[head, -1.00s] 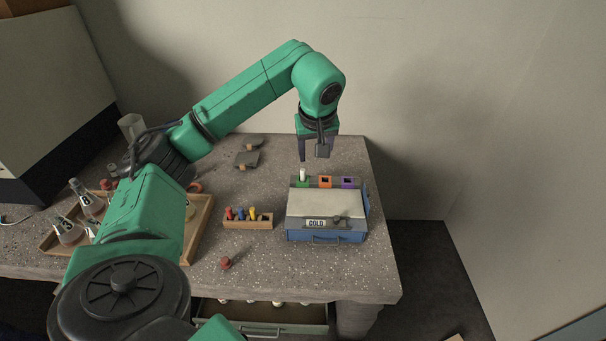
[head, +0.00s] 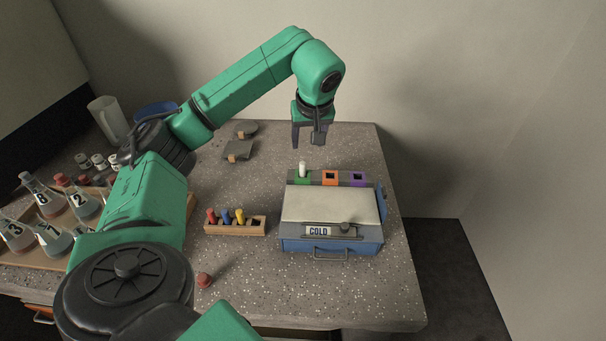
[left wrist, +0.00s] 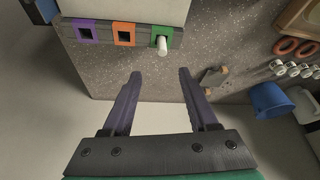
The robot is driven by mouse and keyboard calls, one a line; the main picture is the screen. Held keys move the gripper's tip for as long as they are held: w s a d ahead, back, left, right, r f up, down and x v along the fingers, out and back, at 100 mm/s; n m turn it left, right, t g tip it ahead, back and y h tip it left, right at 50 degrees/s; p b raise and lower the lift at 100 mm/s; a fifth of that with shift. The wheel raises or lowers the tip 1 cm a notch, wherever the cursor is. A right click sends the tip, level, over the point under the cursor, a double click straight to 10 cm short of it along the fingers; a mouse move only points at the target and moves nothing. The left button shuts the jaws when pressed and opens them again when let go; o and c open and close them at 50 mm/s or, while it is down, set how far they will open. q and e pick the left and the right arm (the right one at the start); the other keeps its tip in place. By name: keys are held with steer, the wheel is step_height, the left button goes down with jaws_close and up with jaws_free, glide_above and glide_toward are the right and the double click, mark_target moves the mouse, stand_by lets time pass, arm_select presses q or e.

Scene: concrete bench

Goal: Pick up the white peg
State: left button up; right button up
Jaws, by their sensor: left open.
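The white peg (head: 302,167) stands upright in the green-marked socket (head: 302,180) at the back of the blue box labelled COLD. The peg also shows in the left wrist view (left wrist: 161,44), ahead of the fingertips. My left gripper (head: 309,146) is open and empty, pointing down above and behind the peg, apart from it. In the left wrist view the two fingers (left wrist: 158,75) are spread, with nothing between them. My right gripper is not in view.
Orange (head: 330,177) and purple (head: 357,179) sockets sit right of the green one, both empty. A wooden rack (head: 236,224) with red, blue and yellow pegs stands left of the COLD box (head: 330,246). Flasks (head: 84,204) stand on a tray at left. Dark grey pieces (head: 238,150) lie behind.

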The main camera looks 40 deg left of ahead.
mark_target(303, 164)
arm_select(q)
steer(key=p+x, duration=0.1)
steer(key=x, duration=1.2)
steer(key=shift+s+a+r+p, duration=0.1)
steer(key=shift+s+p, duration=0.05)
steer(key=shift+p, duration=0.2)
steer(key=shift+a+f, duration=0.15)
steer(key=shift+f, duration=0.2)
jaws_close()
